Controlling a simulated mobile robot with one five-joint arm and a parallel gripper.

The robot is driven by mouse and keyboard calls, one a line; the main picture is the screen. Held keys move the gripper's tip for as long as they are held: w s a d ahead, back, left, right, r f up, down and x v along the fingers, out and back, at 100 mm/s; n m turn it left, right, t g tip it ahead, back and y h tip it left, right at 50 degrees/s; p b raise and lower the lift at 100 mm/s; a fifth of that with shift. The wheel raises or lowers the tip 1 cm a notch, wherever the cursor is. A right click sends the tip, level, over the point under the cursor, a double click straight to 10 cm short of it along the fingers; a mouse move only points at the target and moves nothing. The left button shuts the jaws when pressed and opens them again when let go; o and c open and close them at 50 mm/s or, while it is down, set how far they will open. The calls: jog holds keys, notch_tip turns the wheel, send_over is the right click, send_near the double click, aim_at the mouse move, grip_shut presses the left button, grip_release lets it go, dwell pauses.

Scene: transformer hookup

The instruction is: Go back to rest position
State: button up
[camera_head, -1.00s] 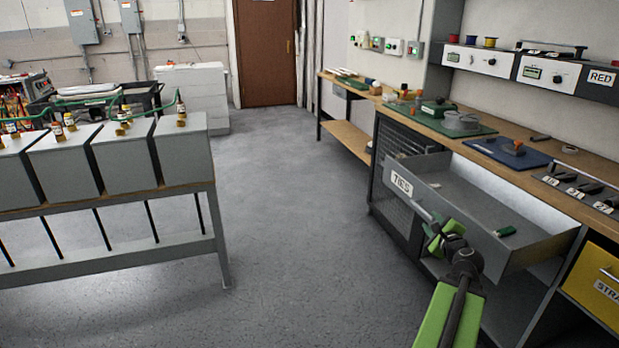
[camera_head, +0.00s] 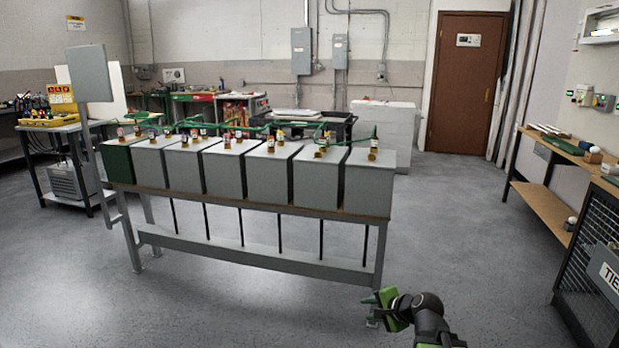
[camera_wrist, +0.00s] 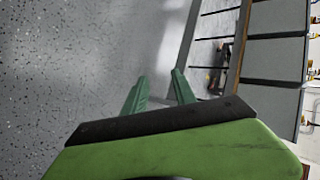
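My gripper (camera_head: 373,300) shows at the bottom right of the head view, a green and black end held out over the grey floor, apart from everything around it. In the wrist view my gripper (camera_wrist: 160,88) has its two green fingers spread with a gap between them. Nothing is held there. Past the fingers are the floor and the frame of the transformer bench. The transformer bench (camera_head: 262,262) stands left of my gripper in the head view, with a row of grey transformer boxes (camera_head: 272,178) on top.
A brown door (camera_head: 465,85) and a white cabinet (camera_head: 392,130) stand at the back. The floor (camera_head: 470,230) between bench and workbench is clear.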

jog(key=s+a+f+n+g+h, duration=0.2)
jog(key=s+a+f+n+g, duration=0.4)
jog(key=a+n, duration=0.25)
jog(key=s+d+f+n+g+h, duration=0.35)
jog(key=s+d, duration=0.25)
jog(key=s, duration=0.3)
notch_tip(320, 180, up, 30)
jog(key=p, duration=2.9)
jog(key=shift+a+n+y, duration=0.2)
jog(key=shift+n+y, duration=0.1)
jog(key=shift+y, duration=0.05)
jog(key=shift+f+t, duration=0.1)
jog(key=shift+t, duration=0.15)
jog(key=shift+d, duration=0.15)
